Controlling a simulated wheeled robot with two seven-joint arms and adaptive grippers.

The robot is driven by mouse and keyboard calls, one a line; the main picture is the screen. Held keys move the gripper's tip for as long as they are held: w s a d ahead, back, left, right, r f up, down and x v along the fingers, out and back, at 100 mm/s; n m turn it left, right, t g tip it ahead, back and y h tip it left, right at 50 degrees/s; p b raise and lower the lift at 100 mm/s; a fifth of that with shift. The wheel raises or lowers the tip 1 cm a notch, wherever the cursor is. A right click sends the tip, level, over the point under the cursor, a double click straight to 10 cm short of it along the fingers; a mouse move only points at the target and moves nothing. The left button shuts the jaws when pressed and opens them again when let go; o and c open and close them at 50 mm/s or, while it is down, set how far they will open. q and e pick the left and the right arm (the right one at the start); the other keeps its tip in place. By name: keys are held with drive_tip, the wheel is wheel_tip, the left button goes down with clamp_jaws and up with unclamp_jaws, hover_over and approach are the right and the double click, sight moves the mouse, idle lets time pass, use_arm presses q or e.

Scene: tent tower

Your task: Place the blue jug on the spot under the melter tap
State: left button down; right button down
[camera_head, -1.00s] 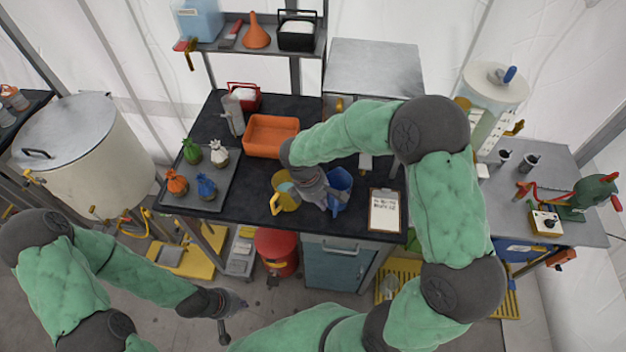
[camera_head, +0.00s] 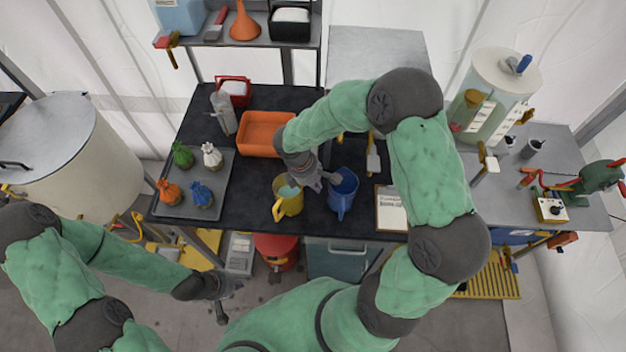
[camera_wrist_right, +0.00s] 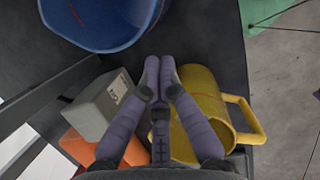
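The blue jug (camera_head: 343,195) stands upright on the dark bench top, to the right of a yellow jug (camera_head: 288,203). My right gripper (camera_head: 328,181) is beside the blue jug on its left, between the two jugs. In the right wrist view the blue jug (camera_wrist_right: 100,30) shows at top left, apart from the fingers. There the right gripper's fingertips (camera_wrist_right: 159,62) are together with nothing seen between them; the yellow jug (camera_wrist_right: 205,90) is behind and right of them. My left gripper (camera_head: 228,298) hangs over the floor, fingers spread and empty. I cannot tell which tap is the melter's.
An orange tray (camera_head: 258,147) lies behind the jugs. A grey tray (camera_head: 178,207) with several small tied bags is at left, a clipboard (camera_head: 391,210) at right. A large cream tank (camera_head: 85,165) stands left of the bench, and a white cylinder tank (camera_head: 497,85) stands at right.

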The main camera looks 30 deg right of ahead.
sight(344, 191)
drive_tip(key=shift+x, duration=2.6)
drive_tip(key=s+d, duration=0.1)
drive_tip(key=d, duration=0.1)
drive_tip(key=s+d, duration=0.1)
drive_tip(key=d, duration=0.1)
drive_tip(key=s+d+b, duration=0.1)
drive_tip(key=d, duration=0.1)
drive_tip(key=shift+d, duration=0.4)
drive_tip(key=shift+r, duration=0.2)
drive_tip(key=p+v, duration=0.7)
drive_tip(key=v, duration=0.2)
drive_tip(key=shift+a+r, duration=0.15)
drive_tip(key=shift+r, duration=0.2)
